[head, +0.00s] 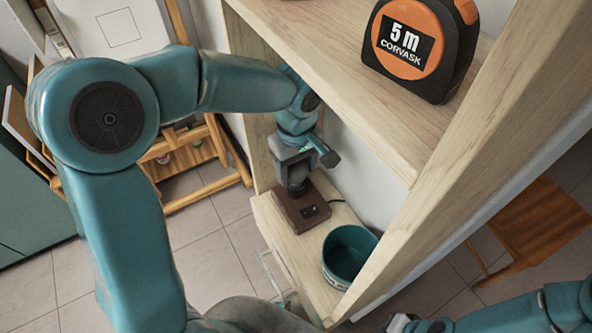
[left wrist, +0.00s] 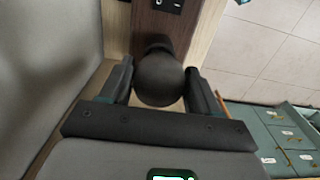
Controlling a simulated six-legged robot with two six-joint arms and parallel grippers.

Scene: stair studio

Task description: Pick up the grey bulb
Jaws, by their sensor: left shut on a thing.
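The grey bulb (left wrist: 160,80) is a dark round globe with a narrower dark neck, seen between my left gripper's fingers in the left wrist view. In the head view it is a small dark shape under the gripper, mostly hidden. My left gripper (head: 294,172) points down and is shut on the bulb, one finger on each side. The bulb is over a brown wooden base (head: 293,213), which also shows in the left wrist view (left wrist: 154,20). I cannot tell whether its neck touches the base. My right arm shows at the lower right, its gripper cut off by the frame.
The brown base stands on a pale wooden lower shelf (head: 270,222). A teal bowl (head: 341,272) is right beside it. An upper shelf board (head: 330,72) overhangs on the right, bearing an orange and black tape measure (head: 415,48). A wooden rack (head: 195,150) stands behind.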

